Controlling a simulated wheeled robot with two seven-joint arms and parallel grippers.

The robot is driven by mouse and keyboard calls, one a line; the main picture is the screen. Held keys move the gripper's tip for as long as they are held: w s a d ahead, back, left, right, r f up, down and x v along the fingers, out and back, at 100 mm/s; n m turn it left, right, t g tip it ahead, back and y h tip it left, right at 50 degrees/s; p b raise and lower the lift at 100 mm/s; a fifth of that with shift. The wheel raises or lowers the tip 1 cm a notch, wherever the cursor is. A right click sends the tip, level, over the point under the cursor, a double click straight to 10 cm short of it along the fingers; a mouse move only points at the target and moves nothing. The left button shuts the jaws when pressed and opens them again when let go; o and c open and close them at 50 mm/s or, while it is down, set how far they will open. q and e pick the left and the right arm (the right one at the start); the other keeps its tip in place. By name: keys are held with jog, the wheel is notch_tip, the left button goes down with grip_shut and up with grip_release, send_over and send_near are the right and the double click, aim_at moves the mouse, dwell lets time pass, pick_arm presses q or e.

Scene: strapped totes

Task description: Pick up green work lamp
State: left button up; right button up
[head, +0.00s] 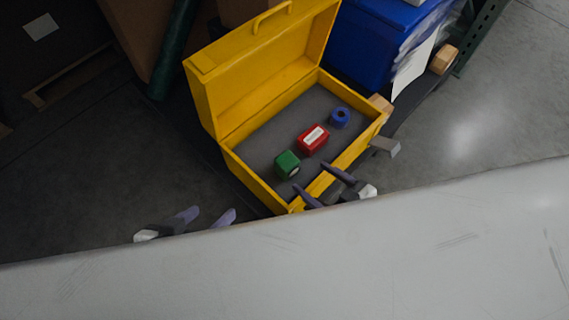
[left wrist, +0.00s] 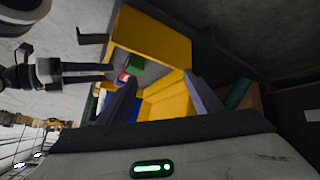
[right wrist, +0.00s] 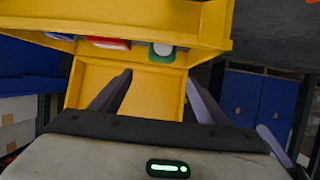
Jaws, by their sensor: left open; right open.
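The green work lamp (head: 287,164) lies in the near left part of an open yellow toolbox (head: 240,185), on its dark floor. Its pale round face shows in the right wrist view (right wrist: 162,50). My right gripper (head: 316,184) is open and empty at the box's front wall, close to the lamp but apart from it. My left gripper (head: 208,215) is open and empty, lower left of the box. In the left wrist view the lamp (left wrist: 123,75) is small and partly hidden.
A red box with a white label (head: 313,139) and a blue ring-shaped thing (head: 340,117) lie beside the lamp in the toolbox. The raised yellow lid (head: 262,70) stands at the back. A blue tote (head: 372,45) stands behind right. Open floor (head: 480,130) lies at the right.

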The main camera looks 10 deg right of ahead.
aim_at(291, 164)
jog(key=shift+f+b, duration=0.3)
jog(key=shift+f, duration=0.45)
jog(key=shift+w+f, duration=0.15)
jog(key=shift+f, duration=0.05)
jog(key=b+x, duration=0.4)
jog(key=x, duration=0.5)
jog(key=shift+w+a, duration=0.15)
jog(key=shift+w, duration=0.05)
jog(key=shift+w+a, duration=0.15)
jog(key=shift+w, duration=0.1)
pick_arm(q)
jog(key=d+r, duration=0.1)
jog(key=w+d+h, duration=0.1)
jog(key=d, duration=0.1)
jog(key=shift+r+t+h, duration=0.3)
jog(key=shift+r, duration=0.1)
pick_arm(e)
jog(key=shift+c, duration=0.5)
jog(key=c, duration=1.2)
pick_arm(q)
jog(key=shift+r, duration=0.1)
pick_arm(e)
jog(key=shift+r, duration=0.1)
